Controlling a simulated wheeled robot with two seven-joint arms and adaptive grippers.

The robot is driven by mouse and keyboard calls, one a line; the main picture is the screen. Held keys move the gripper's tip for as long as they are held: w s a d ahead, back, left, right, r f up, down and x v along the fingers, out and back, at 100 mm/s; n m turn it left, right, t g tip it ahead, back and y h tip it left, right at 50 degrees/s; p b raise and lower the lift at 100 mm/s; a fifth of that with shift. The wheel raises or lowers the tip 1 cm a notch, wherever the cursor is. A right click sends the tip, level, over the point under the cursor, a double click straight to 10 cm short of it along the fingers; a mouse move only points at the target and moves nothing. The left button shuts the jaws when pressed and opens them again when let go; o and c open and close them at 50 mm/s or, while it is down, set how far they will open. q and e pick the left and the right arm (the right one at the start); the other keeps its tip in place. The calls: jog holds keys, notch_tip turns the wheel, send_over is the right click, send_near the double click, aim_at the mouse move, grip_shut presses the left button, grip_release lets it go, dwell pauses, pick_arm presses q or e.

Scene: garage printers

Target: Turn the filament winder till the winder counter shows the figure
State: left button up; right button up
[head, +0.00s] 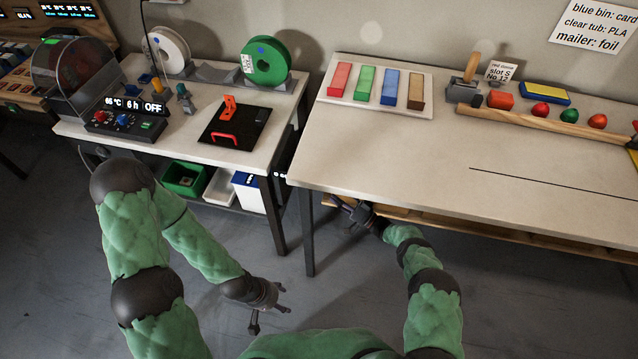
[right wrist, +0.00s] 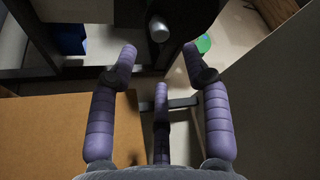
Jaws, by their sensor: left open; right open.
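I cannot clearly pick out the winder or its counter. On the left bench a white spool (head: 168,50) and a green spool (head: 265,62) stand upright in grey holders. A black box (head: 122,126) in front reads "65 °C 6 h OFF", beside a round dark clear cover (head: 75,75). My left gripper (head: 270,307) is open and empty, low over the floor in front of the benches. My right gripper (head: 346,211) is open at the right bench's front left corner, below its top. In the right wrist view its spread fingers (right wrist: 160,72) hold nothing.
The right bench (head: 400,160) has a bare middle. A black plate (head: 235,127) with orange parts lies on the left bench. A green bin (head: 184,180) stands below.

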jog(key=b+x, duration=0.1)
jog(key=x, duration=0.8)
jog(key=shift+b, duration=0.35)
grip_shut()
